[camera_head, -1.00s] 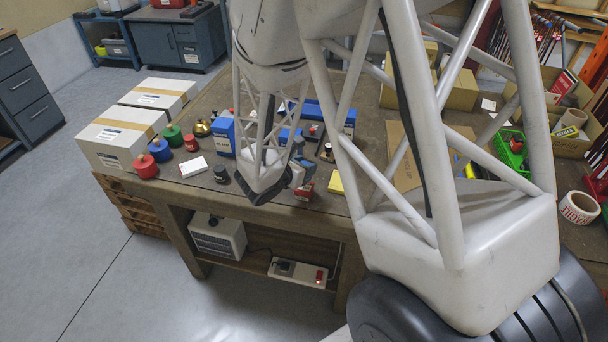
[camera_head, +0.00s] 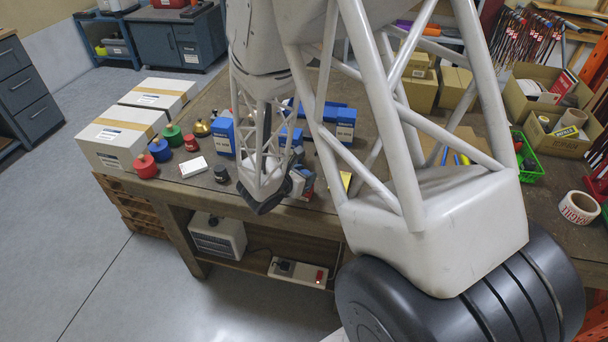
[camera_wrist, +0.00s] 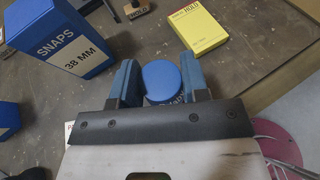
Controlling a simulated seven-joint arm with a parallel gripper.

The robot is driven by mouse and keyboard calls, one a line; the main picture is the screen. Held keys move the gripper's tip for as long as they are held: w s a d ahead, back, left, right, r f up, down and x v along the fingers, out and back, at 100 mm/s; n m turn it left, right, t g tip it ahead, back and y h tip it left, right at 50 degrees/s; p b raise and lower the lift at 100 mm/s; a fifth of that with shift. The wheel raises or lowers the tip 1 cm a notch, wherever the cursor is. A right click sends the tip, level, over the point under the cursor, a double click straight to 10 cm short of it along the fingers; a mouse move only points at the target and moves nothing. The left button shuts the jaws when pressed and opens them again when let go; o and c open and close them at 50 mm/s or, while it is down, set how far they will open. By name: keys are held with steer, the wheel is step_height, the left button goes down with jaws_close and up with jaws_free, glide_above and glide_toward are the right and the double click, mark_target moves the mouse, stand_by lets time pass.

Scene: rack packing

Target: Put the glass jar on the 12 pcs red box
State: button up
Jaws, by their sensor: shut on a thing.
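My gripper (camera_wrist: 160,86) is over the front part of the workbench. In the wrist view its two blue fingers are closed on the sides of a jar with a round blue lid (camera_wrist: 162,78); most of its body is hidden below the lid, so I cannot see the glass. In the head view, my gripper (camera_head: 301,180) hides the jar. A small red thing (camera_head: 307,193) shows just beside the fingers near the bench's front edge. It may be the red box, but its label is too small to read.
A blue SNAPS 38 MM box (camera_wrist: 62,38) and a yellow box (camera_wrist: 198,27) lie near the fingers in the wrist view. Red, blue and green round containers, including a blue one (camera_head: 160,151), stand at left by white cartons (camera_head: 118,138). A tape roll (camera_head: 578,207) lies right.

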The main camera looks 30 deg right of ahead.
steer(key=shift+f, duration=0.1)
steer(key=o, duration=1)
steer(key=shift+a, duration=0.1)
steer(key=shift+v, duration=5.95)
